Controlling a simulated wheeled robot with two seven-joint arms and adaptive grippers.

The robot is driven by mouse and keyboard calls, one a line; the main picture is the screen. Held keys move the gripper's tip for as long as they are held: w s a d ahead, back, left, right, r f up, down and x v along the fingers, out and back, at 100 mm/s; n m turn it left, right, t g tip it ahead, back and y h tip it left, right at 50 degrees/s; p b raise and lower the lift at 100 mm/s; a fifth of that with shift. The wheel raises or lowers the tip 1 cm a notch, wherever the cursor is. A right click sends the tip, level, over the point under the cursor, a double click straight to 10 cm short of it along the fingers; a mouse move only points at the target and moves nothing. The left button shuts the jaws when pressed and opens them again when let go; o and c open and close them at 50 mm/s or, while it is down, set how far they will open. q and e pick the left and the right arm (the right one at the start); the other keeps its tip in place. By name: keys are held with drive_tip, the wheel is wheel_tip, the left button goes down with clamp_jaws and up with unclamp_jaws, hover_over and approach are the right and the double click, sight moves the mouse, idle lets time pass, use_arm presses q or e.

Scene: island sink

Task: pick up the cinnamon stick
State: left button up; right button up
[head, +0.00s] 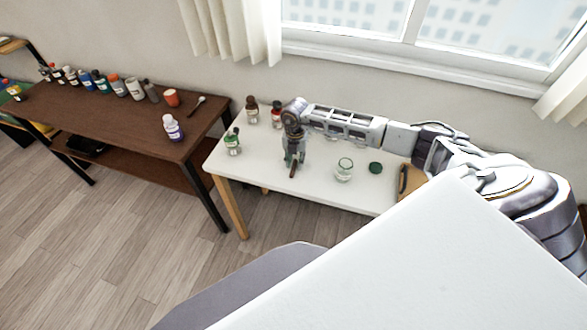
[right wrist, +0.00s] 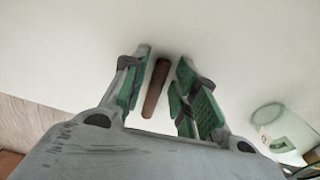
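The cinnamon stick (head: 293,171) is a short brown stick at the white table's front part. In the right wrist view the stick (right wrist: 156,88) lies between the two green-padded fingers of my right gripper (right wrist: 162,82), with a gap on both sides. My right gripper (head: 292,160) points down over the white table (head: 323,185) and is open around the stick, apart from it. The stick's far end in the head view is partly hidden by the gripper. My left gripper is not in view.
A glass jar (head: 344,170) and a green lid (head: 375,168) are right of the gripper. A green bottle (head: 233,141) stands left; two bottles stand behind. A brown table (head: 130,118) holds several bottles. A large white surface (head: 430,270) fills the lower right foreground.

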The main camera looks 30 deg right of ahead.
sight(295, 162)
drive_tip(key=c, duration=0.4)
drive_tip(key=shift+r, duration=0.1)
drive_tip(key=shift+r+b, duration=0.6)
drive_tip(key=shift+r, duration=4.3)
